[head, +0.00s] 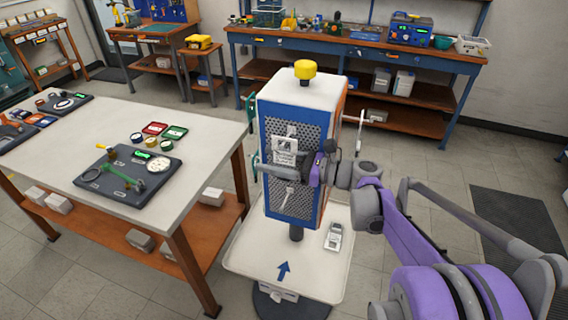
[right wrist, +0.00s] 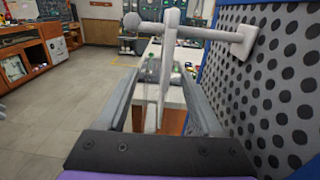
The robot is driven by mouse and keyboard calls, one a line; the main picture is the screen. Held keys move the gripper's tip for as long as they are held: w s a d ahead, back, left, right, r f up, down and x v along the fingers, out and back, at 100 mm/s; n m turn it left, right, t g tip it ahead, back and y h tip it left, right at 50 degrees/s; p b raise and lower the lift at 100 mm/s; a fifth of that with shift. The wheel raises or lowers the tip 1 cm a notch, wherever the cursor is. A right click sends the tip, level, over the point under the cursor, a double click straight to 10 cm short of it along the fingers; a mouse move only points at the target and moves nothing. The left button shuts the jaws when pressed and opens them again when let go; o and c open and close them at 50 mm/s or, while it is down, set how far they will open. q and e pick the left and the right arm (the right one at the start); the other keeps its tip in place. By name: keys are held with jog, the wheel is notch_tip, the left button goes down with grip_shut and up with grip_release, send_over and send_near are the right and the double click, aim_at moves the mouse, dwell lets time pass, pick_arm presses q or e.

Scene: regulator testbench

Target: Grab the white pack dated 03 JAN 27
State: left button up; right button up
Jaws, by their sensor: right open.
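A white pack (head: 284,150) with dark print hangs at the perforated blue panel of the display stand (head: 272,205). Its date is too small to read. My right gripper (head: 264,166) reaches in from the right across the front of the panel, its fingers at the pack's lower part. In the right wrist view the open fingers (right wrist: 165,95) stand either side of a thin white upright shape, seemingly the pack edge-on (right wrist: 165,75), below a grey hook (right wrist: 205,33). I cannot tell whether they touch it. A second white pack (head: 334,236) lies on the stand's tray; its date is unreadable too. My left gripper is out of view.
The tray (head: 240,262) has a blue arrow (head: 284,271) and a pale rim. A white-topped table (head: 92,118) with a gauge board (head: 125,175) stands close on the left. A long workbench (head: 310,40) runs along the back. Floor is free to the right.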

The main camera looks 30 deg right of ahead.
grip_shut()
dwell(0.3)
jog(key=shift+r, duration=0.1)
